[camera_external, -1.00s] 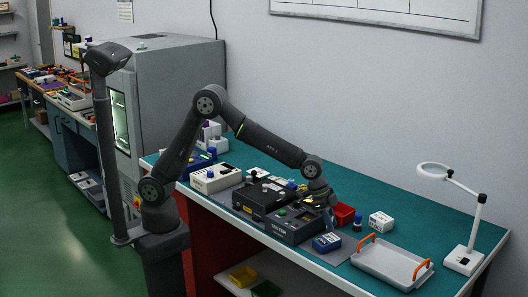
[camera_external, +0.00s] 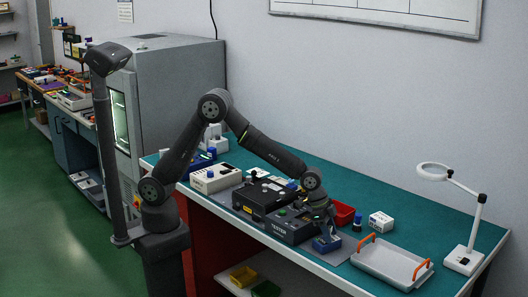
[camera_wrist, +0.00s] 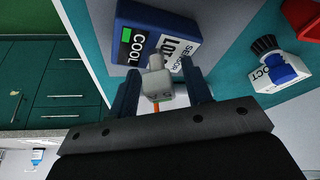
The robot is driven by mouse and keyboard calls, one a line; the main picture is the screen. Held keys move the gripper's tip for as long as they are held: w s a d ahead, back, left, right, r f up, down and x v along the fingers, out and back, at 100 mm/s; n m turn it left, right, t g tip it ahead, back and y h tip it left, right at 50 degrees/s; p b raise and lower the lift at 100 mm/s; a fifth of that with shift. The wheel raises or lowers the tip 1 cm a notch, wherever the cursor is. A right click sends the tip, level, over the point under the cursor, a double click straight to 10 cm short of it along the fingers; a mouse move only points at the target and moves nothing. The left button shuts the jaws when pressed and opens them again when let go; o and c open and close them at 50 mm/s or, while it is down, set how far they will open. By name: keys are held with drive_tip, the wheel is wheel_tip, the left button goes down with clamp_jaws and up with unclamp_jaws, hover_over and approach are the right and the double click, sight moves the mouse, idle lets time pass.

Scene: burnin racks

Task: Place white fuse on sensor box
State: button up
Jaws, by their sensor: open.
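The sensor box (camera_external: 327,244) is a small blue box with a white label, at the front of the bench beside the black tester. In the wrist view the sensor box (camera_wrist: 150,38) lies just beyond my fingertips. The white fuse (camera_wrist: 155,82) is a small pale piece with a narrower end toward the box. It sits between my two fingers, with a gap on the right side. It appears to rest on the box, though the contact is not clear. My gripper (camera_wrist: 160,75) is open around the fuse. In the external view my gripper (camera_external: 325,229) is low over the box.
The black tester (camera_external: 291,226) stands just left of the box. A white tray (camera_external: 391,264) with orange handles is to the right. The bench's front edge is close.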

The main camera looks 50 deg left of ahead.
sight(330, 227)
drive_tip(key=shift+r, duration=0.1)
drive_tip(key=v, duration=1.2)
drive_tip(key=x, duration=1.2)
drive_tip(key=shift+f, duration=0.3)
wheel_tip(330, 227, up, 3)
drive_tip(key=shift+f, duration=0.1)
drive_tip(key=shift+r, duration=0.35)
